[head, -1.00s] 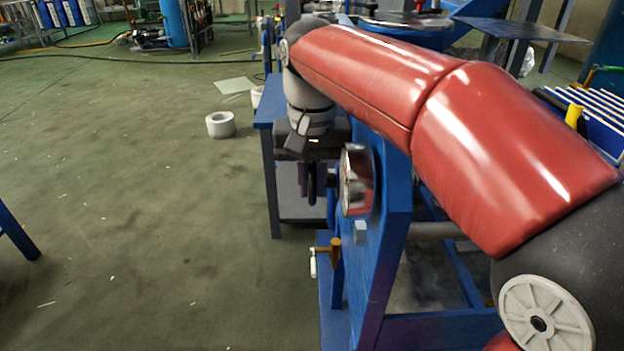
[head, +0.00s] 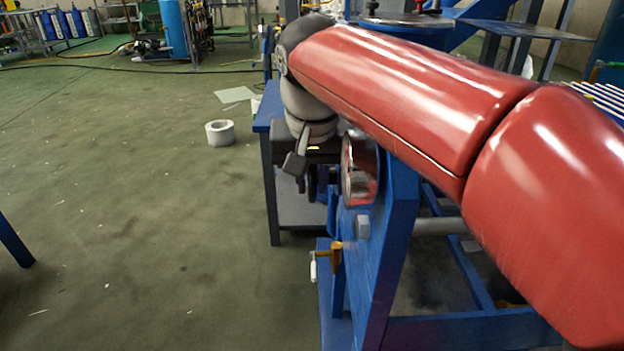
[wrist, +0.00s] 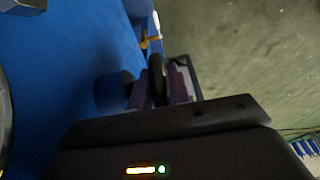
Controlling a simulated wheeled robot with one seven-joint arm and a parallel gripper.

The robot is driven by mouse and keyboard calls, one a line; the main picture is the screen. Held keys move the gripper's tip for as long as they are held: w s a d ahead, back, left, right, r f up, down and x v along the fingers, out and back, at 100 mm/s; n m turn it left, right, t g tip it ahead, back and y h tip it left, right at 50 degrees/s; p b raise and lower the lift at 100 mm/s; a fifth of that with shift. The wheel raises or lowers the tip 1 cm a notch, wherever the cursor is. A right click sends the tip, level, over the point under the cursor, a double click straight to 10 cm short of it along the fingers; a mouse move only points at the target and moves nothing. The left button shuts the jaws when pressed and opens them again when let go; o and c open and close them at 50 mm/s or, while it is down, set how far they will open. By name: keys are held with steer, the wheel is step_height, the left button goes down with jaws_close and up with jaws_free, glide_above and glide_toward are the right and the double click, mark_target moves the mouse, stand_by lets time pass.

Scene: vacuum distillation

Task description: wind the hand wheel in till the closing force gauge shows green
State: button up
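The hand wheel (wrist: 157,80) is a dark disc seen nearly edge-on in the wrist view, in front of the blue frame. In the head view its dark rim (head: 311,184) shows just below my wrist. My gripper (wrist: 160,90) is at the wheel, with dark purplish finger parts beside the rim. Blur and shadow hide whether the fingers touch it. A round metal-rimmed gauge (head: 357,168) sits right of the wheel, seen at a steep angle. Its face shows reddish reflections, and I cannot read a needle or a green zone.
The blue frame plate (head: 385,255) stands right of the wheel. A brass valve with a white handle (head: 325,261) is low on it and also shows in the wrist view (wrist: 150,41). A white roll (head: 220,133) lies on the floor.

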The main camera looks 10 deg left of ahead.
steer(key=shift+o, duration=1.4)
steer(key=shift+p+v, duration=1)
steer(key=shift+v, duration=2.9)
steer(key=shift+w+r+p, duration=0.25)
steer(key=shift+w+p, duration=0.05)
steer(key=shift+p, duration=0.5)
steer(key=g+p, duration=0.1)
steer(key=w+g+p, duration=0.1)
steer(key=p, duration=0.1)
steer(key=shift+w+a+r, duration=0.2)
steer(key=shift+w+a, duration=0.05)
steer(key=shift+w, duration=0.1)
steer(key=shift+w+f+g+h+p, duration=0.15)
steer(key=shift+w+g+h+p, duration=0.15)
steer(key=shift+p, duration=0.4)
steer(key=shift+a+f, duration=0.1)
steer(key=shift+f, duration=0.25)
step_height(320, 180, down, 8)
steer(key=shift+r+b, duration=0.1)
steer(key=shift+b, duration=0.8)
